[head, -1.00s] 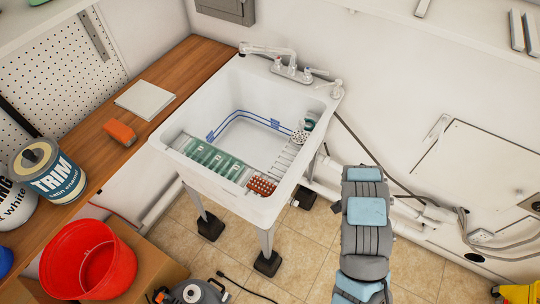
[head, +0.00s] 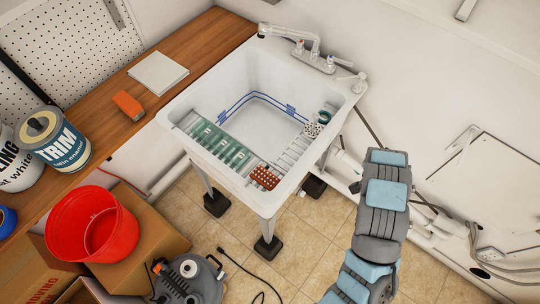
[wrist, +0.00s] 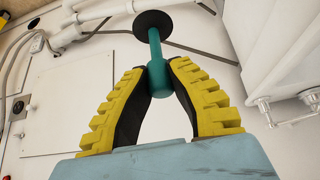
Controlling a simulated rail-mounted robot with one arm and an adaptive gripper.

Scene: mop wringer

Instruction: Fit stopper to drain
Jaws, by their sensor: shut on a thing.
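My gripper (wrist: 158,76) has yellow and black fingers, shut on the stopper (wrist: 155,46). The stopper has a teal stem and a wide black disc at the end away from my gripper. The fingers pinch the stem near its other end. In the head view, the gripper and stopper are out of sight; only my arm shows, right of the sink. The white sink (head: 196,104) stands against the wall, and part of it shows at the right of the wrist view (wrist: 285,45). I cannot make out the drain in the basin.
Inside the sink, a green ribbed piece (head: 225,148) and a red-brown studded block (head: 265,177) lie along the front. A white faucet (head: 300,45) stands behind. A wooden counter (head: 185,45) is left, with a red bucket (head: 92,228) nearby. Pipes (wrist: 105,12) run along the wall.

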